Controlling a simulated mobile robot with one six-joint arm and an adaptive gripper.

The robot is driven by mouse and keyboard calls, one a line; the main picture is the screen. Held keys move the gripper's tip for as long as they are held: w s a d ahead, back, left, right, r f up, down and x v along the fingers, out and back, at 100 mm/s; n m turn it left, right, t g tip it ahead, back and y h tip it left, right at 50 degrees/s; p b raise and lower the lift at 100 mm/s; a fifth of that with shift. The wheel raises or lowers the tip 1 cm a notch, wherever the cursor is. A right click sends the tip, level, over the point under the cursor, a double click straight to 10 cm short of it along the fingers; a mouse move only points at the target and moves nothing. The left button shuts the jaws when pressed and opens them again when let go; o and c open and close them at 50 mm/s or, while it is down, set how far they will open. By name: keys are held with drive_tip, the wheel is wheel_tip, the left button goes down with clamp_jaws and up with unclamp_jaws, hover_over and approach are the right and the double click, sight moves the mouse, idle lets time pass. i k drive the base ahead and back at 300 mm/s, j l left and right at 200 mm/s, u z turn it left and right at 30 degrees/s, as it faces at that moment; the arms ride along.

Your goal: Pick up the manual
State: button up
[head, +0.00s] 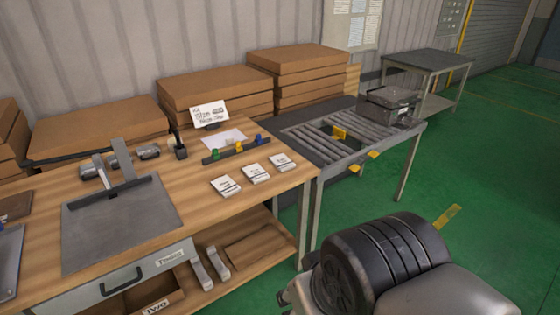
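Three small white booklets with dark print lie in a row near the right front edge of the wooden workbench: a left one (225,186), a middle one (256,174) and a right one (282,162). A flat white sheet (224,138) lies behind them. The print is too small to tell which of these is the manual. My gripper does not show. Only dark rounded parts that look like my own body fill the lower right, apart from the bench.
A holder (238,150) with green, yellow and blue pieces stands behind the booklets, near a white sign (209,113). A grey fixture plate (122,225) is at left. A roller table (330,150) bears a dark case (388,104). Green floor (475,170) is open at right.

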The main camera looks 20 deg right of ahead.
sight(254, 173)
drive_tip(key=i+z, duration=0.2)
drive_tip(key=i, duration=0.45)
drive_tip(key=i+z, duration=0.25)
drive_tip(key=i, duration=0.45)
drive_tip(key=i+j+z, duration=0.2)
drive_tip(key=i, duration=0.45)
